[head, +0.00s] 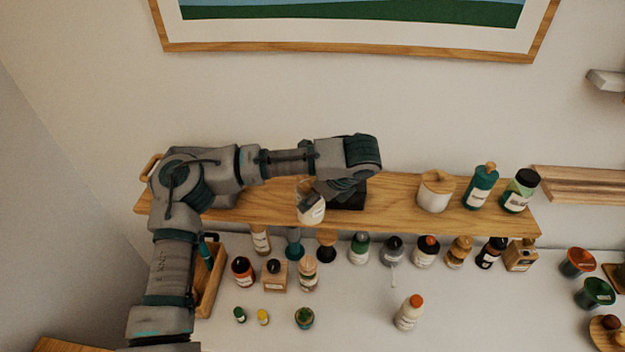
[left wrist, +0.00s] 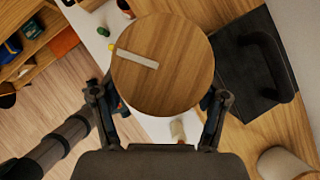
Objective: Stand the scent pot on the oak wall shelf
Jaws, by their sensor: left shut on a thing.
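The scent pot is a pale pot (head: 311,213) with a white label; in the left wrist view its round wooden lid (left wrist: 165,80) with a pale strip fills the space between the fingers. My left gripper (head: 318,197) is shut on it, with one finger on each side in the left wrist view (left wrist: 158,108). The gripper hides part of the pot in the head view. The pot is at the front edge of the oak wall shelf (head: 390,205); I cannot tell whether its base touches the shelf. My right gripper is not in view.
A black object (left wrist: 265,70) is on the shelf close beside the pot. Further right stand a white lidded jar (head: 434,193), a teal bottle (head: 480,188) and a green jar with a black cap (head: 519,191). Several bottles stand on the white surface (head: 350,320) below.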

